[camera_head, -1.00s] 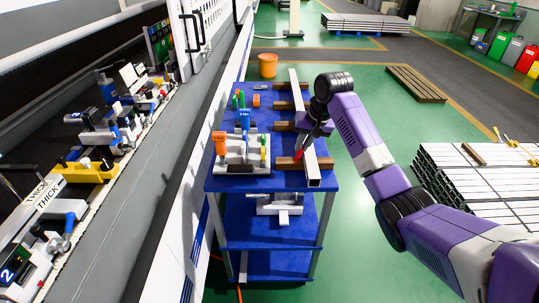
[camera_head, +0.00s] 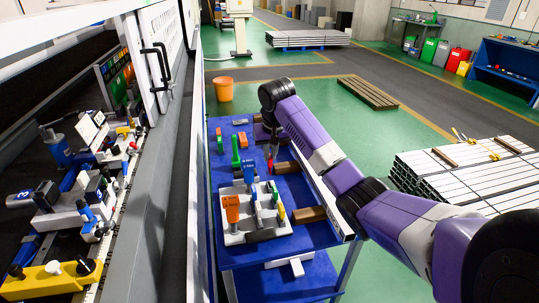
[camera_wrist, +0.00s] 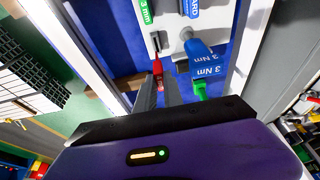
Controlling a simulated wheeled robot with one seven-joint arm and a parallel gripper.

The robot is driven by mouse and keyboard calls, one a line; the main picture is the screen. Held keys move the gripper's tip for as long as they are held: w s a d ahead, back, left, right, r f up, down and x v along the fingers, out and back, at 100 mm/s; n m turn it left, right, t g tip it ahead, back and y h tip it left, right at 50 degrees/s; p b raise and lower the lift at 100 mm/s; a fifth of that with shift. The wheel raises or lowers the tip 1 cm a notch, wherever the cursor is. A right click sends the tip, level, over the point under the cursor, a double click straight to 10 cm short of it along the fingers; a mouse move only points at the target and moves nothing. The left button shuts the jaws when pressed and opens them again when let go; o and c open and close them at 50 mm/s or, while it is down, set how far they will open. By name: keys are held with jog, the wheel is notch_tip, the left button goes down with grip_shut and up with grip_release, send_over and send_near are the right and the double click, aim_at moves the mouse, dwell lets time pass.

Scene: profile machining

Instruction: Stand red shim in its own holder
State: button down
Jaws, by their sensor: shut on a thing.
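The red shim (camera_wrist: 157,68) shows as a small red piece at my fingertips in the wrist view. It also shows in the head view (camera_head: 270,166), above the blue table. My gripper (camera_wrist: 159,82) is shut on it; the fingers hide its lower part. The white holder block (camera_head: 252,232) stands on the table, nearer the camera than my gripper. It carries orange and blue handled tools and small green, blue and yellow upright pieces. In the wrist view part of a white block (camera_wrist: 177,38) is close beyond the shim. I cannot tell whether they touch.
Brown wooden bars (camera_head: 309,214) and a long metal profile (camera_head: 325,200) lie along the table's right side. A green-handled tool (camera_head: 235,150) is behind the block. The machine with a yellow fixture (camera_head: 45,280) is at the left. An orange bucket (camera_head: 223,90) stands behind.

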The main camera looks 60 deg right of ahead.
aim_at(270, 172)
jog(key=shift+r+p, duration=0.1)
jog(key=shift+p, duration=0.3)
jog(key=shift+f+b, duration=0.8)
jog(key=shift+f, duration=1.8)
jog(key=shift+p, duration=1.15)
jog(key=shift+f+b, duration=0.35)
jog(key=shift+f, duration=1)
jog(key=shift+p, duration=0.55)
dwell(1.9)
